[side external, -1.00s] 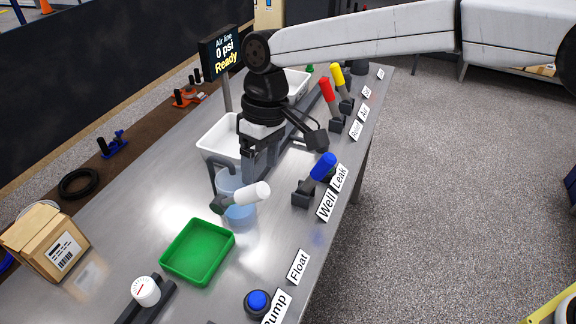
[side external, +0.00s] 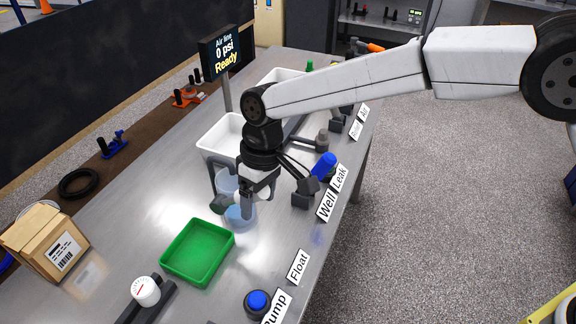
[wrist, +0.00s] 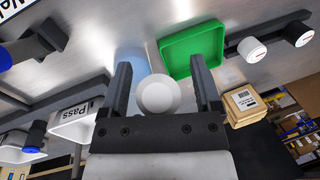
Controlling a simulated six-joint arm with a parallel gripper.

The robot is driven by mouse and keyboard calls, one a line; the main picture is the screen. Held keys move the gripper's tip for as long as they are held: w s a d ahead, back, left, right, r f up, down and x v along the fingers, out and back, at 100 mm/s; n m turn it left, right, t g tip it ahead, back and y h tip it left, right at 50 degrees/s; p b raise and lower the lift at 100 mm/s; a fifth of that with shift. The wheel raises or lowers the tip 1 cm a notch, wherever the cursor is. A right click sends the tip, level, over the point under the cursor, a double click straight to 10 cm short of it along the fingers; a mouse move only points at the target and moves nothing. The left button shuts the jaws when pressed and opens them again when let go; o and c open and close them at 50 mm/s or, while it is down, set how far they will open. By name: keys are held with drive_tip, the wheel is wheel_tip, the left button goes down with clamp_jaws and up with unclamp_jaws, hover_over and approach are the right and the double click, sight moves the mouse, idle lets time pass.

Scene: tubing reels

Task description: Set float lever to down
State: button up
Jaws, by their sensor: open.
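A white-handled lever stands beside the light blue translucent cup (side external: 238,216). Its round white end (wrist: 158,95) shows between my fingers in the wrist view. The Float label (side external: 298,268) stands at the table's right edge, nearer the camera.
A green tray (side external: 198,251) lies just in front of the lever. A blue-handled lever (side external: 324,165) stands to the right by the Well and Leak labels. A blue button (side external: 257,301), a white-capped knob (side external: 146,291) and a cardboard box (side external: 46,238) are nearer the camera. White bins stand behind.

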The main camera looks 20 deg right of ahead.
clamp_jaws()
idle(1.4)
